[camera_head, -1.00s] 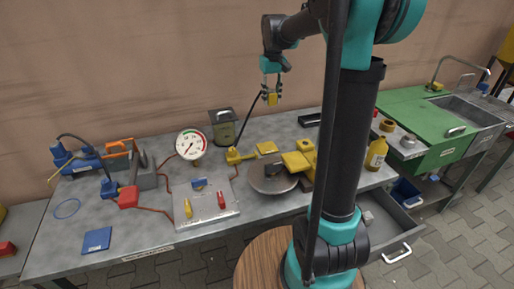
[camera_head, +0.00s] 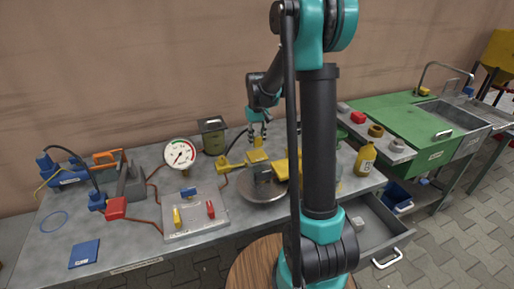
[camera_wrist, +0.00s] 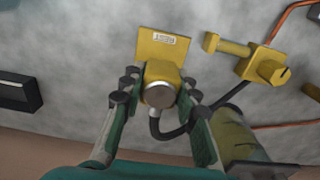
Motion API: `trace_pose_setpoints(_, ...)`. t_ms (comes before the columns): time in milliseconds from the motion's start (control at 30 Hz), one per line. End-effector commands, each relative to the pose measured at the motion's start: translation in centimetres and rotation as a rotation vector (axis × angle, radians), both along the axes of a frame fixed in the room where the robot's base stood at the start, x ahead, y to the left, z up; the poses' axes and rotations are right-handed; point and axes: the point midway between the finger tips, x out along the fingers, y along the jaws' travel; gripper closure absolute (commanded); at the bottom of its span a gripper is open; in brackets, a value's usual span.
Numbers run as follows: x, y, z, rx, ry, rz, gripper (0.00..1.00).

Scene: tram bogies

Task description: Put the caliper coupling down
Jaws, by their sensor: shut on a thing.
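The caliper coupling is a yellow block with a round silver end and a black hose. It shows between my fingers in the wrist view (camera_wrist: 161,88) and just under my gripper in the head view (camera_head: 258,142). My gripper (camera_wrist: 160,92) is shut on it, one finger on each side. A flat yellow plate with a small label (camera_wrist: 163,46) lies on the bench beside the coupling in the wrist view; it also shows below my gripper in the head view (camera_head: 256,156). I cannot tell whether the coupling touches the plate.
A yellow fitting with a bolt-like arm (camera_wrist: 263,67) lies near the plate. A lidded canister (camera_head: 213,137) stands left of my gripper. A round metal disc (camera_head: 264,189) with yellow parts is in front.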

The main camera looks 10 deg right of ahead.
Motion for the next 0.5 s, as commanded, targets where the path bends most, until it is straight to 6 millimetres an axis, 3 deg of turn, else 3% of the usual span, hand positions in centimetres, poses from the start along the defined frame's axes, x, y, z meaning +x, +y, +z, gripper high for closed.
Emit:
trace_pose_setpoints(333,0.0,0.0,-3.7,0.0,0.0,0.0,1.0)
trace_pose_setpoints(500,0.0,0.0,-3.9,0.0,0.0,0.0,1.0)
